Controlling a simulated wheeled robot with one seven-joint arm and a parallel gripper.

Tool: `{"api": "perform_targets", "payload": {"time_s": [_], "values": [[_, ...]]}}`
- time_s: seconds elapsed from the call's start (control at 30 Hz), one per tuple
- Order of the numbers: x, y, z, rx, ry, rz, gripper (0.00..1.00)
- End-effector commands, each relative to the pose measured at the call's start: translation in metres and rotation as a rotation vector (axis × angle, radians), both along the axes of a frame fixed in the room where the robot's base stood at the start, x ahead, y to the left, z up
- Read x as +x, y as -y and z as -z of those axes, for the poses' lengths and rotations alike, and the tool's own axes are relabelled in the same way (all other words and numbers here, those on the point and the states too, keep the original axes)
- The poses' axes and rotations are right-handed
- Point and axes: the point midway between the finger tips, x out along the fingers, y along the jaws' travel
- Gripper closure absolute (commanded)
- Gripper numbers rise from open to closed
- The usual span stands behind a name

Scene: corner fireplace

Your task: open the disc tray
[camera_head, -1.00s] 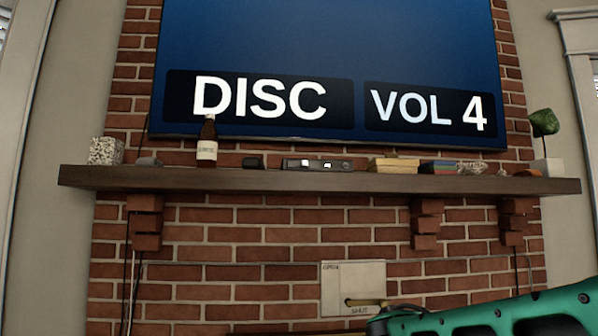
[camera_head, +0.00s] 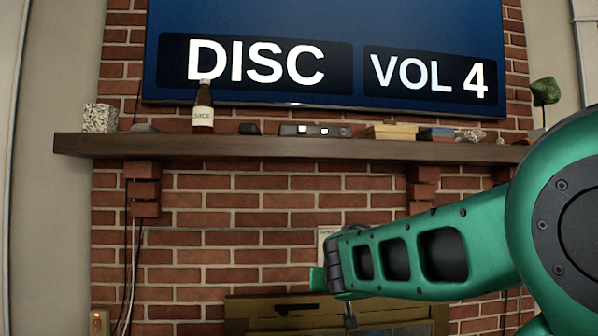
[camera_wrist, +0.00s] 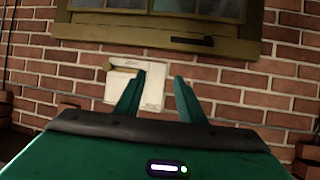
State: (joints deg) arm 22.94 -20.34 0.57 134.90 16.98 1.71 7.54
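A small dark player box (camera_head: 316,130) with two lit white patches sits on the wooden mantel shelf, below the large screen (camera_head: 330,50) reading "DISC" and "VOL 4". No tray is seen sticking out of it. My gripper (camera_wrist: 159,80) is open and empty in the wrist view, its two green fingers apart. A pale wall panel (camera_wrist: 153,95) with a brass lever (camera_wrist: 122,68) shows behind the fingers, apart from them. In the head view, my arm hides most of the panel; my gripper is below the shelf, and its fingers are partly hidden.
The mantel shelf (camera_head: 270,148) also holds a brown bottle (camera_head: 203,108), a small dark object (camera_head: 250,129), yellow boxes (camera_head: 390,131) and a plant (camera_head: 545,92). The brass-framed fireplace (camera_head: 260,310) is below. Bare brick lies left of my gripper.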

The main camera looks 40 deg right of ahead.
Motion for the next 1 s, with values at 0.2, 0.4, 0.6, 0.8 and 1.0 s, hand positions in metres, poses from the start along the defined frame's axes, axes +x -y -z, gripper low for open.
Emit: {"api": "perform_targets", "payload": {"time_s": [0.2,0.4,0.6,0.8,1.0], "values": [[0.054,0.016,-0.117,-0.251,0.338,-0.018,0.64],[0.076,0.002,-0.223,-0.472,0.65,-0.066,0.64],[0.075,-0.025,-0.296,-0.644,0.892,-0.124,0.64],[0.07,-0.041,-0.324,-0.716,0.996,-0.153,0.64],[0.079,-0.035,-0.337,-0.722,1.005,-0.153,0.64]]}}
